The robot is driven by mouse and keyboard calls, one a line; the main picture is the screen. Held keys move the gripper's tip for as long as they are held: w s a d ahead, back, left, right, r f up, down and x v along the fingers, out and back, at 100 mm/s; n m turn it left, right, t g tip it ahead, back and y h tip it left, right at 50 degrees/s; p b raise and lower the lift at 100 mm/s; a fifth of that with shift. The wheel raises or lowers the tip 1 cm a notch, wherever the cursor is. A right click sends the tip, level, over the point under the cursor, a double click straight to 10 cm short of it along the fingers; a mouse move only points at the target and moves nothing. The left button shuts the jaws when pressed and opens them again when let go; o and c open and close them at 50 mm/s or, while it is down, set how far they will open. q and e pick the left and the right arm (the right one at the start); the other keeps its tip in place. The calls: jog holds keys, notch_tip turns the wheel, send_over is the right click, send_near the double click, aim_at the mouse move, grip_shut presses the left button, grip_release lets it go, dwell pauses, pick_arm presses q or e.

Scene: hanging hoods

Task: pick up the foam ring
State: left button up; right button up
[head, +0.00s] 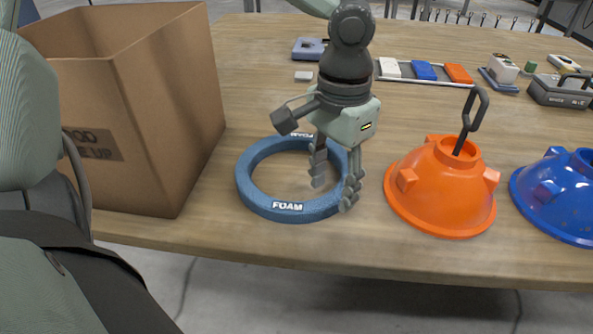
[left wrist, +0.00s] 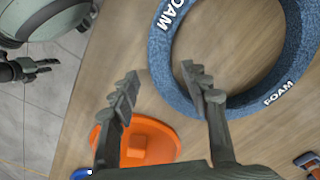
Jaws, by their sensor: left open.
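The foam ring (head: 287,207) is blue with white FOAM labels and lies flat on the wooden table, between the box and the orange hood. My left gripper (head: 334,188) points down at the ring's right side, fingers apart and nothing clamped. In the left wrist view, one finger is over the ring's inner edge and the other is outside it, with part of the ring wall (left wrist: 165,65) between them. I cannot tell whether they touch it. My right gripper (left wrist: 38,68) is small at the left of the left wrist view, away from the ring, its opening unclear.
A tall cardboard box (head: 160,110) stands left of the ring. An orange hood (head: 430,195) with a dark hook is close on the right, with a blue hood (head: 565,195) beyond. Small devices, including a grey one (head: 562,92), stand farther back. The table's front edge is near the ring.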

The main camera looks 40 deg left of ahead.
pick_arm(q)
jog(key=shift+f, duration=1.1)
jog(key=shift+w, duration=0.1)
jog(key=c, duration=0.9)
jog(key=shift+c, duration=0.8)
pick_arm(e)
jog(key=shift+d+r, duration=0.2)
jog(key=shift+r, duration=0.15)
jog(key=shift+a, duration=0.15)
